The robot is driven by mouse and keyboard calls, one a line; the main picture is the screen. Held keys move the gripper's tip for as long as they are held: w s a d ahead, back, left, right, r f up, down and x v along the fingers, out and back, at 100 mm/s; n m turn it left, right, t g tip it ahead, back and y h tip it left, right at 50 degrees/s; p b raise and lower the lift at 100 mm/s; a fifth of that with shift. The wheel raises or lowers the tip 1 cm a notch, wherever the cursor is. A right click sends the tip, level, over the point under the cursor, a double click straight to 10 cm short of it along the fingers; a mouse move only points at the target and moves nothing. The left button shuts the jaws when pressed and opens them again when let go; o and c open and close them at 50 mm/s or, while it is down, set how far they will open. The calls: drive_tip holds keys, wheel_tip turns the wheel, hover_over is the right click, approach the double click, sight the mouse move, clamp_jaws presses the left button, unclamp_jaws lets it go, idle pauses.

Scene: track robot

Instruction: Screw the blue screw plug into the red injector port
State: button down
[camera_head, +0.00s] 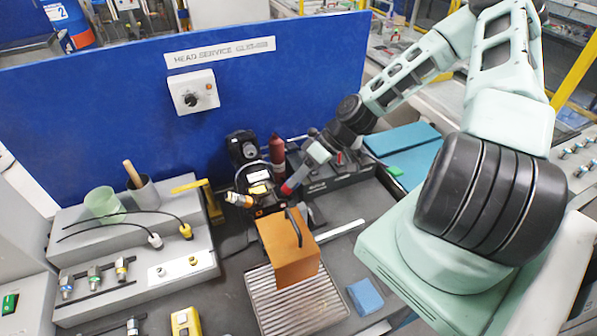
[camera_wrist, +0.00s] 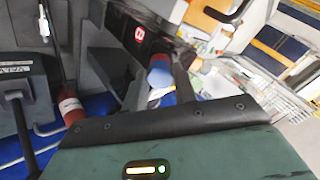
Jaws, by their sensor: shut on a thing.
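My gripper (camera_wrist: 160,84) reaches down from the upper right in the head view (camera_head: 299,176), tilted towards the black machine head. In the wrist view its two dark fingers are closed on the blue screw plug (camera_wrist: 160,77). The red injector port (camera_wrist: 157,61) shows as a small red end just beyond the plug, in line with it and seemingly touching. I cannot tell how deep the plug sits. In the head view the red port (camera_head: 288,187) shows at the gripper's tip. The plug is hidden there by the fingers.
A dark red bottle (camera_head: 277,150) stands close beside my gripper. An orange-brown block with a black handle (camera_head: 287,250) sits in front, over a ribbed metal tray (camera_head: 297,308). A blue panel (camera_head: 110,110) rises behind.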

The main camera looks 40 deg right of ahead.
drive_tip(key=shift+m, duration=0.9)
drive_tip(key=m, duration=0.2)
drive_tip(key=shift+m, duration=0.3)
drive_tip(key=m, duration=0.4)
drive_tip(key=shift+m, duration=0.4)
drive_tip(key=m, duration=0.4)
drive_tip(key=shift+m, duration=0.3)
